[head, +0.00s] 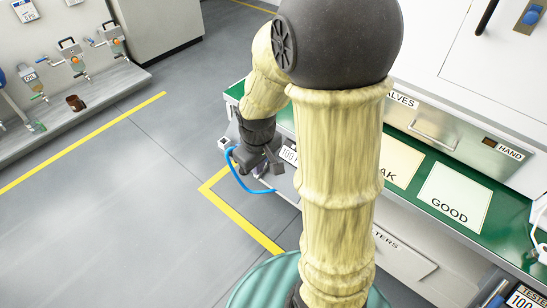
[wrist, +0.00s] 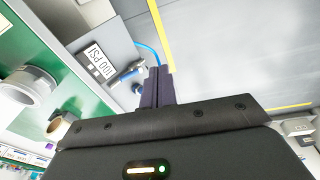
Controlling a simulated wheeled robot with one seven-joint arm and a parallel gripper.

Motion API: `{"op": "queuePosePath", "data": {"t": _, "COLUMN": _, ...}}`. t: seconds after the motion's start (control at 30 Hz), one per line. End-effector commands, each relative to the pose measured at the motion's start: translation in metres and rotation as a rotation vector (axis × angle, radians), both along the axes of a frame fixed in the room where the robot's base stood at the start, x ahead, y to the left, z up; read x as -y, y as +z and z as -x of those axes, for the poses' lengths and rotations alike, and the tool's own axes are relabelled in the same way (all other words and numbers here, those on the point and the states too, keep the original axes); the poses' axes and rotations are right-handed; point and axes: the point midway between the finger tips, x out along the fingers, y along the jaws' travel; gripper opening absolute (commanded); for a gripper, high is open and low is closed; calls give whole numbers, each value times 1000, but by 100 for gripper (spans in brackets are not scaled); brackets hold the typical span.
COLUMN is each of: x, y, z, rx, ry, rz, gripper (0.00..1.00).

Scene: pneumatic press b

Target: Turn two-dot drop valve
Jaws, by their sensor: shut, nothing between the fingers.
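A grey drop box with a "100 PSI" label (wrist: 97,62) shows at the upper left of the wrist view, with small dark marks beside the text. A small valve with a blue and metallic body (wrist: 127,75) sticks out of it, and a blue hose (wrist: 150,50) runs from there. My gripper (wrist: 158,70) is shut and empty, its fingertips just right of the valve; I cannot tell whether they touch it. In the head view my gripper (head: 262,172) is beside the bench edge, by the blue hose (head: 240,178); my arm hides most of the box and the valve.
The green bench (head: 500,228) carries a "GOOD" mat (head: 455,196) and a partly hidden mat beside it. In the wrist view a grey pipe fitting (wrist: 30,88) and a brass ring (wrist: 62,126) lie at left. Floor left of the bench is clear, with yellow lines (head: 85,142).

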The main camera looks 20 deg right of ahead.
Motion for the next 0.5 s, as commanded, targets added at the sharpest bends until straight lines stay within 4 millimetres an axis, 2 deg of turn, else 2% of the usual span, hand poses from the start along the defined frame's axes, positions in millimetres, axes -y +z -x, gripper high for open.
{"op": "queuePosePath", "data": {"t": 0.1, "x": 10, "y": -9, "z": 5, "rx": 10, "ry": 44, "rz": -3, "gripper": 0}}
{"op": "queuePosePath", "data": {"t": 0.27, "x": 25, "y": -24, "z": -1, "rx": 13, "ry": 173, "rz": 2, "gripper": 0}}
{"op": "queuePosePath", "data": {"t": 0.5, "x": 58, "y": -60, "z": -28, "rx": 29, "ry": 502, "rz": -10, "gripper": 0}}
